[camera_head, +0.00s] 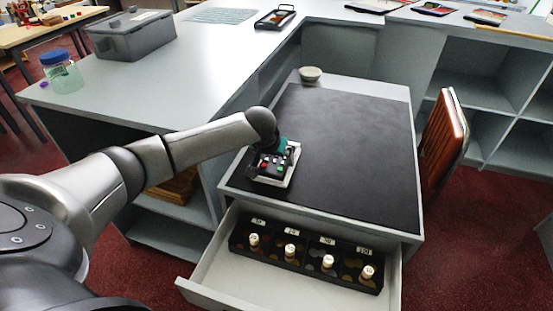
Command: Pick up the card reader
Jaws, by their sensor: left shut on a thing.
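The card reader (270,167) is a small dark device with red and green keys and a pale edge. It is at the left front part of the dark mat (350,150) on the lower counter. My left gripper (280,152) is at its far end and is shut on it. The wrist hides part of the gripper and the reader's far end. I cannot tell whether the reader touches the mat or is slightly raised. My right gripper is not in view.
An open drawer (215,272) below the mat holds a black coin tray (305,262) with several pale-topped pegs. A small bowl (310,73) stands at the mat's far edge. A grey lidded bin (130,35) and a jar (62,72) are on the left counter.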

